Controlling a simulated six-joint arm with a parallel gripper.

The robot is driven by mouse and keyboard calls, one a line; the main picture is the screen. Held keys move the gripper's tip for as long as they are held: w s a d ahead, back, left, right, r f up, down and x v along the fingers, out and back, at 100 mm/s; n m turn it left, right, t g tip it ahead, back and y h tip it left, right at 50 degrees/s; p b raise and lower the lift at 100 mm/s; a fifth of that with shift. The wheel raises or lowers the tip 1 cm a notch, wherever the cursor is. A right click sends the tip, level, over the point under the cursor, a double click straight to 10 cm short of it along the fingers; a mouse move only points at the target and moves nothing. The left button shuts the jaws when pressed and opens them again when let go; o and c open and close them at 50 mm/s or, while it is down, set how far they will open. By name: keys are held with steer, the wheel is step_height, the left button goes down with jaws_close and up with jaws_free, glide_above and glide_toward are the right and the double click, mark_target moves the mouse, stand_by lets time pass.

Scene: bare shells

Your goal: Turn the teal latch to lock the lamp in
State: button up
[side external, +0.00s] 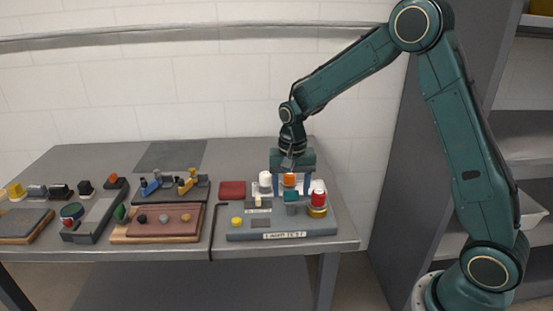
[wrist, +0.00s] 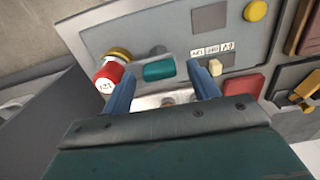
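The teal latch (side external: 291,196) sits on the grey panel (side external: 250,227); it is a short rounded teal bar in the wrist view (wrist: 159,71). My gripper (side external: 292,193) is open and points down over the panel. In the wrist view its blue fingers (wrist: 160,72) are spread to either side of the latch, with a gap at both ends; contact does not show. A red capped cylinder with a white label (side external: 318,198) stands in a brass ring, just right of the fingers; it also shows in the wrist view (wrist: 107,76). I cannot tell which piece is the lamp.
A white knob (side external: 265,178) and an orange knob (side external: 289,180) stand behind the latch, close to my fingers. A yellow button (side external: 237,222) is at the panel's left. A red block (side external: 232,190) and several other boards fill the table's left. The back table is mostly clear.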

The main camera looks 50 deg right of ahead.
mark_target(291, 191)
step_height(291, 191, up, 14)
stand_by(1.0)
steer(key=shift+s, duration=0.15)
steer(key=s+a+r+n+t, duration=0.1)
steer(key=s+r+n, duration=0.15)
steer(key=s, duration=0.35)
steer(key=s+a+r+n+t, duration=0.2)
steer(key=s+r, duration=0.2)
steer(key=s, duration=0.3)
steer(key=s+f+n+t, duration=0.1)
steer(key=s+n, duration=0.1)
steer(key=s, duration=0.4)
steer(key=s+a+f+n+t, duration=0.1)
steer(key=s+f+n, duration=0.1)
steer(key=s, duration=0.4)
steer(key=shift+s+a+n+t, duration=0.2)
steer(key=shift+s+n+t, duration=0.1)
steer(key=shift+n, duration=0.05)
